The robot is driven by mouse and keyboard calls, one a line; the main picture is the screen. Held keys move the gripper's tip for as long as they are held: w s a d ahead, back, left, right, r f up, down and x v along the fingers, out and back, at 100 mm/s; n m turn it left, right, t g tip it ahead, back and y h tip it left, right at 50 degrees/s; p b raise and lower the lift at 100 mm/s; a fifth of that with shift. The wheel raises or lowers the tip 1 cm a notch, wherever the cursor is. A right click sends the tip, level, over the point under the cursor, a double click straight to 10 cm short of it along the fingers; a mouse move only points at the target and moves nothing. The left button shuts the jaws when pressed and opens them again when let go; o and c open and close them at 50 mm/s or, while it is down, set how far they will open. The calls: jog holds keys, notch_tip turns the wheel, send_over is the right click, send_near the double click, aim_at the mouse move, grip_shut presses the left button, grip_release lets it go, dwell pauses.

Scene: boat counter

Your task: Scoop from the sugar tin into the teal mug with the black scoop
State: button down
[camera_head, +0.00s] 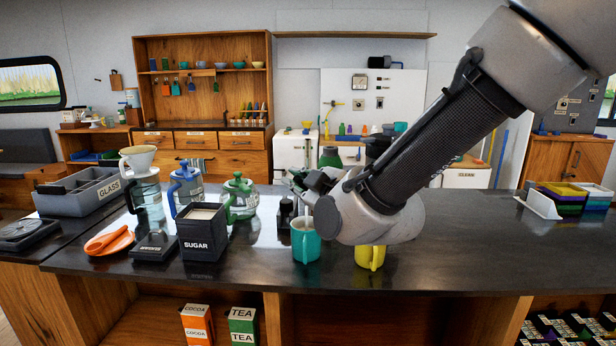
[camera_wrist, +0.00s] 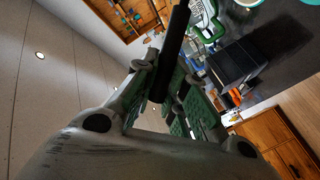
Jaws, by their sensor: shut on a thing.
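My gripper (camera_head: 312,186) is above the teal mug (camera_head: 306,245), on the front part of the dark counter. It is shut on the black scoop, whose dark handle (camera_wrist: 172,52) stands between the fingers in the wrist view. The scoop's bowl is not clear in either view. A thin pale streak shows just above the mug's mouth; I cannot tell whether it is sugar. The open black sugar tin (camera_head: 202,238) stands upright left of the mug, with pale contents near its rim. It also shows in the wrist view (camera_wrist: 232,66). The inside of the mug is hidden.
A yellow mug (camera_head: 369,257) stands right of the teal mug, under my arm. A green kettle (camera_head: 240,200), a blue kettle (camera_head: 186,187) and an orange spoon rest (camera_head: 109,242) are to the left. The counter to the right is mostly clear.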

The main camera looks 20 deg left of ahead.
jog(key=s+a+f+n+t+h, duration=0.1)
jog(key=s+a+f+n+h, duration=0.1)
jog(key=f+n, duration=0.7)
jog(key=shift+s+a+f+n+t+h, duration=0.15)
jog(key=shift+s+a+n+t+h, duration=0.25)
jog(key=shift+s+a+n, duration=0.45)
jog(key=shift+w, duration=0.15)
dwell(0.8)
